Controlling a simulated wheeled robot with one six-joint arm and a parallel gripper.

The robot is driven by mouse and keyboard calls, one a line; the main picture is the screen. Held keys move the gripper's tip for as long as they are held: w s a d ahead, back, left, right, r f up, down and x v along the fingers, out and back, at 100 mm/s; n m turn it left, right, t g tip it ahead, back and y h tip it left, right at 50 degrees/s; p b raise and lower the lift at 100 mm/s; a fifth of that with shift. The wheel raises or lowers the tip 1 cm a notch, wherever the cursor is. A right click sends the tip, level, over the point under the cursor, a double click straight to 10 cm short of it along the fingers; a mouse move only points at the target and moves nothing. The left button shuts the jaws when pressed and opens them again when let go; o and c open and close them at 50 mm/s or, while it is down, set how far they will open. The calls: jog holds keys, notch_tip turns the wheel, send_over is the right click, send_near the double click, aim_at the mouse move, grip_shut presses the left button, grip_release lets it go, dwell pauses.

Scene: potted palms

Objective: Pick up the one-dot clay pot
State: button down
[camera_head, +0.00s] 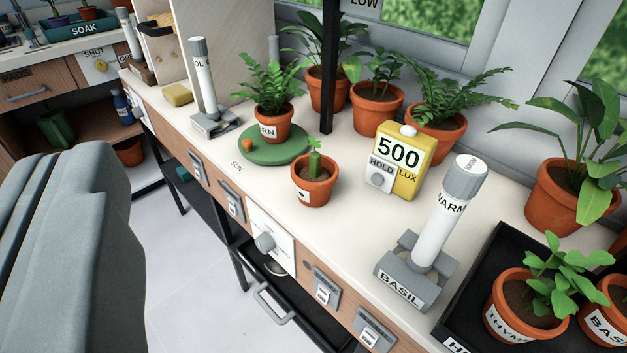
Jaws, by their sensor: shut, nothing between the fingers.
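A small clay pot (318,191) holding a green cactus stands upright near the bench's front edge, in the middle of the view.
A fern pot (275,124) stands on a green disc (262,156) behind the cactus pot. A yellow 500 LUX meter (411,160) and a grey-white BASIL lamp post (440,225) stand to the right. A dark post (329,70) rises behind. A black tray (475,275) holds herb pots.

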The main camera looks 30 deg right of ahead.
jog(key=c, duration=1.8)
grip_release()
jog(key=shift+c, duration=0.2)
jog(key=o, duration=0.3)
jog(key=shift+w+d, duration=0.1)
jog(key=shift+w, duration=0.15)
jog(key=o, duration=1.4)
jog(key=w+d+g, duration=0.1)
jog(key=w, duration=0.1)
jog(key=w+d+f+g, duration=0.1)
jog(key=w, duration=0.1)
jog(key=w+d+f+m+g+h, duration=0.1)
jog(key=w, duration=0.1)
jog(key=shift+w, duration=0.35)
jog(key=shift+c, duration=0.2)
jog(key=m+g, duration=0.3)
jog(key=g, duration=0.7)
send_near(314, 174)
jog(key=shift+h, duration=0.3)
jog(key=x, duration=0.6)
jog(key=shift+w+a+f, duration=0.3)
jog(key=shift+w+a, duration=0.05)
jog(key=shift+d+x, duration=0.2)
jog(key=shift+x, duration=1.15)
jog(key=shift+d+x, duration=0.2)
jog(key=shift+x, duration=1.15)
